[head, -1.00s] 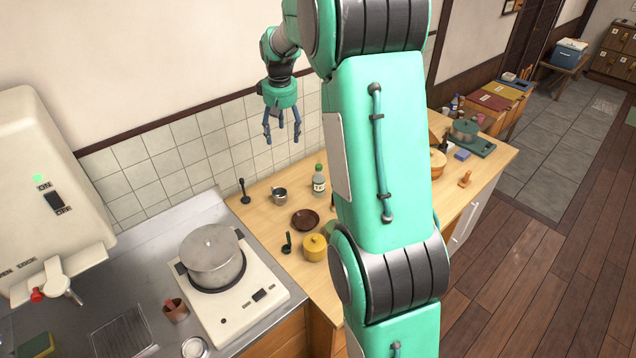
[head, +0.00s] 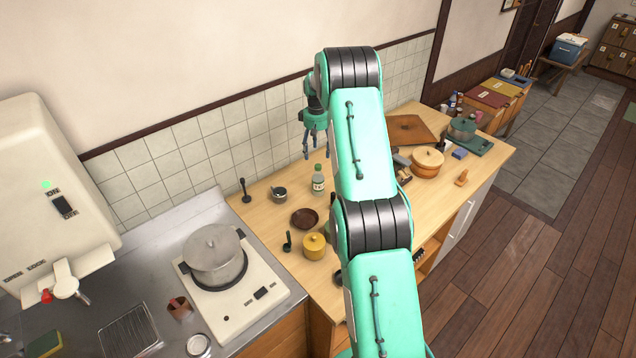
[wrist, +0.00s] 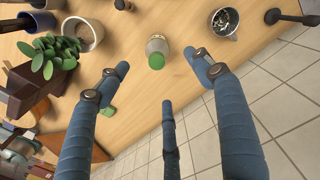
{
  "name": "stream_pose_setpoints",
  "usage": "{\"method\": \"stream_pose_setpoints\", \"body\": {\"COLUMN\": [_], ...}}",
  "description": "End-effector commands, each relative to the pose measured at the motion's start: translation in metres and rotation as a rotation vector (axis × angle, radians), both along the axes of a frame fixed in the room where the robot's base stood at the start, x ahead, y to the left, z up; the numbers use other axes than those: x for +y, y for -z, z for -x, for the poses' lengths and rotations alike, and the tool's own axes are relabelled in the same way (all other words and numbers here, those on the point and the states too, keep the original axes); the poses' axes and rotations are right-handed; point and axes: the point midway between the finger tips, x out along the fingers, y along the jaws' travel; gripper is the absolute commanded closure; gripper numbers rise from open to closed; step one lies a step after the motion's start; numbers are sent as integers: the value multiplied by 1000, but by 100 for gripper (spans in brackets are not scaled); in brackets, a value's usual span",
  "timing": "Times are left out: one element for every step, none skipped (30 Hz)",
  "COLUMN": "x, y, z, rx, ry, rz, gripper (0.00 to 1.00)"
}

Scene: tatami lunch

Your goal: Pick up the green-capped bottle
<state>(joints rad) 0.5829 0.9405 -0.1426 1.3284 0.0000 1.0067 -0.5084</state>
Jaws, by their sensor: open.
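The green-capped bottle (head: 318,180) stands upright on the wooden counter near the tiled wall, with a pale label on its body. In the wrist view the bottle (wrist: 157,50) shows from above, its green cap towards me, ahead of the fingertips and apart from them. My gripper (head: 318,150) hangs above the counter by the wall, close to the bottle in the head view. In the wrist view my gripper's blue fingers (wrist: 160,85) are spread wide and empty. A second green object (wrist: 109,112) shows partly behind the left finger; I cannot tell what it is.
A small metal pot (head: 279,194) and a dark brown dish (head: 305,218) stand left of the bottle. A yellow lidded pot (head: 314,245) is nearer. A potted plant (wrist: 50,55) and a white cup (wrist: 82,34) show left in the wrist view. The tiled wall (wrist: 285,115) is close.

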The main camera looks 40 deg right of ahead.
Motion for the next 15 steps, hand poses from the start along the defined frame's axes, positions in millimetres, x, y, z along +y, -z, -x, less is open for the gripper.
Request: {"method": "stream_pose_setpoints", "body": {"x": [-5,-7,-9,-10,-11,-11,-12,-12,-12,-12,-12,-11,-11,-11,-11], "y": [5,7,10,12,13,14,15,15,15,15,15,15,15,15,15], "z": [0,0,0,1,1,1,1,1,1,1,1,1,1,1,1], "rx": [3,4,5,6,7,8,8,8,8,8,8,8,8,8,8], "ry": [1,1,1,1,2,2,2,2,2,2,2,2,2,2,2], "rz": [-2,-2,-3,-4,-5,-5,-5,-5,-5,-5,-5,-5,-5,-5,-5], "gripper": [34,34,34,34,34,34,34,34,34,34,34,34,34,34,34]}}
